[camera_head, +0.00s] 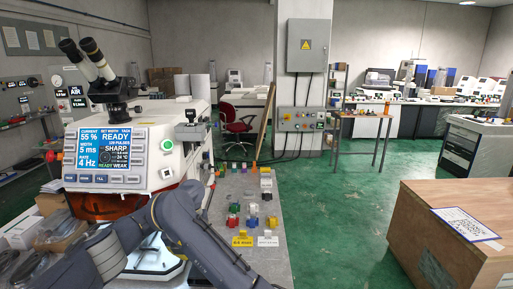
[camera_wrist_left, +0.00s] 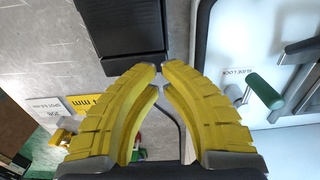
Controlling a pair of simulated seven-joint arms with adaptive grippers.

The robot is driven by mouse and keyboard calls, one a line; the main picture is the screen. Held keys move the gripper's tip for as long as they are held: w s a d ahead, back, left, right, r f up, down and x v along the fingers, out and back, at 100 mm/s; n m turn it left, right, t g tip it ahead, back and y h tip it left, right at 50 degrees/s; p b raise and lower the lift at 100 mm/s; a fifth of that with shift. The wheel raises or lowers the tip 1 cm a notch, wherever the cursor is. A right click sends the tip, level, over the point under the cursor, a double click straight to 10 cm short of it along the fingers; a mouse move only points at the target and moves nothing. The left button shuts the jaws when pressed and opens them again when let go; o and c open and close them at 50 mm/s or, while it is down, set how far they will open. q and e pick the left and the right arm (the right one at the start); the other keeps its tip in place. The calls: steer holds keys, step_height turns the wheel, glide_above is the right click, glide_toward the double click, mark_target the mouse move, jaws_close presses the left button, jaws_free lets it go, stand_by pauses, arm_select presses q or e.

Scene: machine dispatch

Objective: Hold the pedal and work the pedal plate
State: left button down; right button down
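A black block with a flat, stepped top, which looks like the pedal (camera_wrist_left: 122,28), lies on the grey floor or surface at the top of the left wrist view. I cannot make out its plate as a separate part. My left gripper (camera_wrist_left: 159,67) has yellow ribbed fingers with the tips close together and nothing seen between them. The tips appear just short of the block's lower edge; I cannot tell whether they touch it. In the head view my left arm crosses the bottom left and its gripper is out of frame. My right gripper is in neither view.
A white machine with a display (camera_head: 105,150) and a microscope stands at the left. A green handle (camera_wrist_left: 264,91) on a white panel is right of the fingers. A grey bench with coloured parts (camera_head: 252,209) stands beside the machine.

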arm_select(q)
steer(key=shift+f, duration=1.75)
stand_by(0.8)
steer(key=shift+s+f, duration=0.15)
steer(key=shift+f, duration=0.2)
stand_by(3.4)
